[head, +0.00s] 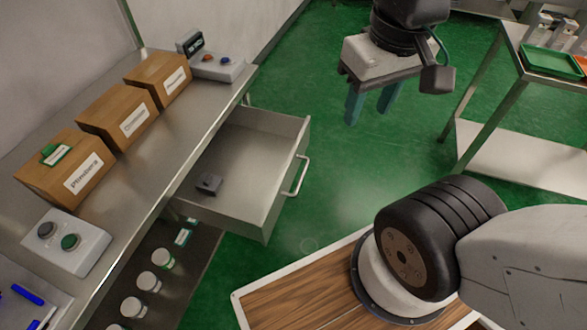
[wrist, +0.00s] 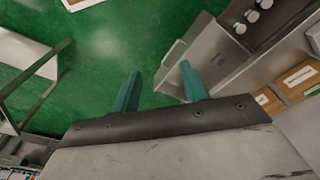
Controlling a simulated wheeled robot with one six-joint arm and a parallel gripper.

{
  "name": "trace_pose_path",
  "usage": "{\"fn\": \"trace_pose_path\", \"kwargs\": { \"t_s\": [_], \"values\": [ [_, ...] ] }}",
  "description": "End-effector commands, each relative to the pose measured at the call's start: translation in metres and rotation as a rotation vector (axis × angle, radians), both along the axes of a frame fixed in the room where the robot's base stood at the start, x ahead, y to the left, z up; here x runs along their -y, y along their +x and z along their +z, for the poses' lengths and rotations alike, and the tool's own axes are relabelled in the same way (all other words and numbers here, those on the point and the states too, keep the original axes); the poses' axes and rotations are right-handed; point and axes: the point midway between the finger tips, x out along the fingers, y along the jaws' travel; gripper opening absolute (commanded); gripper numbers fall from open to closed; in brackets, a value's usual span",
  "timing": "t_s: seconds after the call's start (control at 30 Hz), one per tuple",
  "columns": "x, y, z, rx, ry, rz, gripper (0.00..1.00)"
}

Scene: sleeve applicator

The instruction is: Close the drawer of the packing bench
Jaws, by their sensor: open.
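The packing bench (head: 185,130) is a steel bench along the left of the head view. Its drawer (head: 262,190) is grey and pulled far out to the right, with a bar handle (head: 297,176) on its front. A small dark object (head: 208,184) lies inside the drawer. My gripper (head: 370,106) hangs above the floor to the right of the drawer, apart from it, with its teal fingers spread and nothing between them. In the wrist view my gripper (wrist: 158,85) is open and empty, and the drawer (wrist: 178,62) shows beyond the fingertips.
Several cardboard boxes (head: 118,118) and button units (head: 66,243) stand on the bench. White-lidded jars (head: 148,281) stand below it. A metal cart (head: 482,100) with a green tray (head: 550,61) stands at the right. Green floor (head: 335,190) is clear between drawer and cart.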

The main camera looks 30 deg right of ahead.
Motion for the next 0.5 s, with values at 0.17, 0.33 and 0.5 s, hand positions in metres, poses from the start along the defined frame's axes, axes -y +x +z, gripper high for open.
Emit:
{"fn": "trace_pose_path", "kwargs": {
  "t_s": [0.17,0.33,0.5],
  "values": [
    [0.016,0.005,-0.016,-0.084,0.004,-0.076,0.00],
    [0.036,0.020,-0.043,-0.244,0.046,-0.194,0.00],
    [0.049,0.035,-0.072,-0.399,0.150,-0.329,0.00]
  ]
}}
